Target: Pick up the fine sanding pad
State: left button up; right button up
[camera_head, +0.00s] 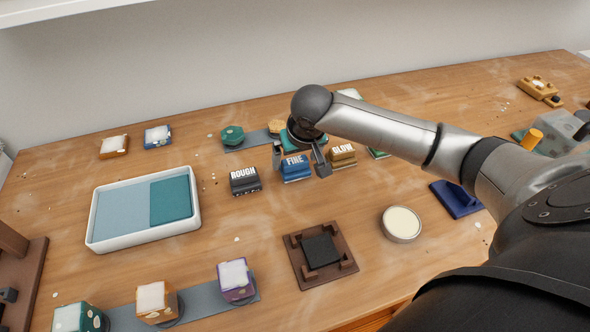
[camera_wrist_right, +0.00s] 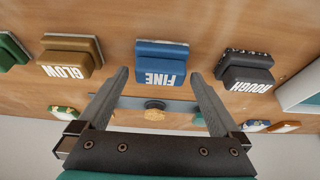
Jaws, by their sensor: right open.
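The fine sanding pad (camera_head: 295,168) is a blue block lettered FINE, standing on the table between the black ROUGH pad (camera_head: 244,180) and the tan GLOW pad (camera_head: 342,155). My right gripper (camera_head: 300,165) is open above and around the blue pad in the head view, with nothing held. In the right wrist view, the fine pad (camera_wrist_right: 161,62) shows upside down, just beyond and between the two open fingertips (camera_wrist_right: 160,78). I cannot tell whether the fingers touch it. My left gripper is not in view.
A white tray (camera_head: 100,242) with blue and teal sections stands at the left. A brown fixture (camera_head: 297,276) with a black block and a round tin (camera_head: 401,224) are in front. Green pieces on a grey strip (camera_head: 248,143) lie behind the pads.

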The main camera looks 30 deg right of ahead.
jog(key=shift+c, duration=0.9)
jog(key=c, duration=1.1)
notch_tip(320, 180, up, 11)
jog(key=p, duration=0.4)
notch_tip(320, 180, up, 9)
jog(key=p, duration=0.2)
send_over(296, 161)
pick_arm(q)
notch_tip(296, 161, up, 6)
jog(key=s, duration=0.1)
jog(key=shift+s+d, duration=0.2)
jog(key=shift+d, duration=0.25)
pick_arm(e)
jog(key=shift+s+a, duration=0.1)
